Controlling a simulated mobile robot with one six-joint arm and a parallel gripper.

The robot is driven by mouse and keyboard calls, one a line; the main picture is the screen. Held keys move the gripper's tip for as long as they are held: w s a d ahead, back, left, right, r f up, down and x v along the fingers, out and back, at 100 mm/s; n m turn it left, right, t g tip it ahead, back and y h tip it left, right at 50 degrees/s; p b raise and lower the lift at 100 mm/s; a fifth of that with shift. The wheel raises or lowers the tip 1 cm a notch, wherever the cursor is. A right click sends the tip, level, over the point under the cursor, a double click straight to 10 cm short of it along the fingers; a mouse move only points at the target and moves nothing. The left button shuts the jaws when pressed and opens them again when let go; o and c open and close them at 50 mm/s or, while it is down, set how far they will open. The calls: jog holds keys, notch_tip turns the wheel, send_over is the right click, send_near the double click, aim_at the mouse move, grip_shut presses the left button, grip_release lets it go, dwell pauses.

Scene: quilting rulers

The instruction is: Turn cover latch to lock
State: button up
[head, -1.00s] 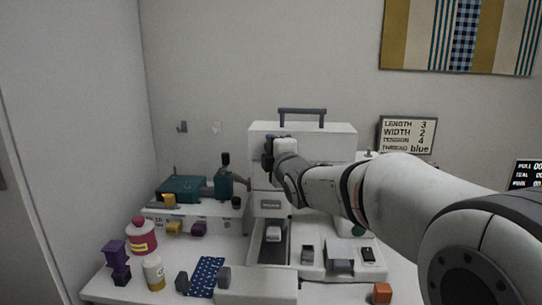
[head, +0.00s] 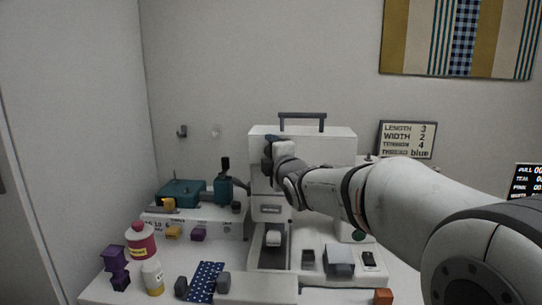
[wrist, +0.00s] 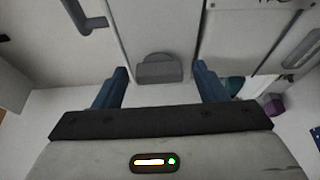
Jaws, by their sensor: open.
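The white sewing machine (head: 335,150) stands on the table with a grey handle on top. My gripper (head: 271,150) is at the upper left part of its front, seen side-on in the head view. In the wrist view my gripper (wrist: 161,70) is open, its two blue fingers apart. A grey tab with a rounded edge (wrist: 160,70), which looks like the cover latch, sits between the fingers on the white surface. The fingers appear clear of it on both sides. In the head view the tab is hidden behind my gripper.
A teal machine (head: 181,192) stands to the left on a white box. Bottles, purple blocks (head: 116,262) and a blue dotted cloth (head: 206,279) lie at the front left. A settings sign (head: 407,138) stands behind on the right. Grey blocks sit on the machine's base.

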jog(key=v, duration=0.7)
jog(key=shift+s+d, duration=0.15)
jog(key=shift+s, duration=0.2)
jog(key=shift+r, duration=0.1)
jog(key=s+d+f+m+g+h+p, duration=0.2)
jog(key=s+d+m+g+h+p, duration=0.35)
jog(key=s+d+m+p, duration=0.35)
jog(key=s+d+f+m+g+p, duration=0.1)
jog(key=s+d+m+g+p, duration=0.2)
jog(key=s, duration=0.6)
jog(key=s+d+f+m+g+p, duration=0.2)
jog(key=s+m+g+p, duration=0.4)
jog(key=s+m, duration=0.3)
jog(key=shift+s+d+f+m+h+p, duration=0.25)
jog(key=shift+s+d+m+h+p, duration=0.1)
jog(key=shift+d+m+p, duration=0.35)
jog(key=shift+d, duration=0.1)
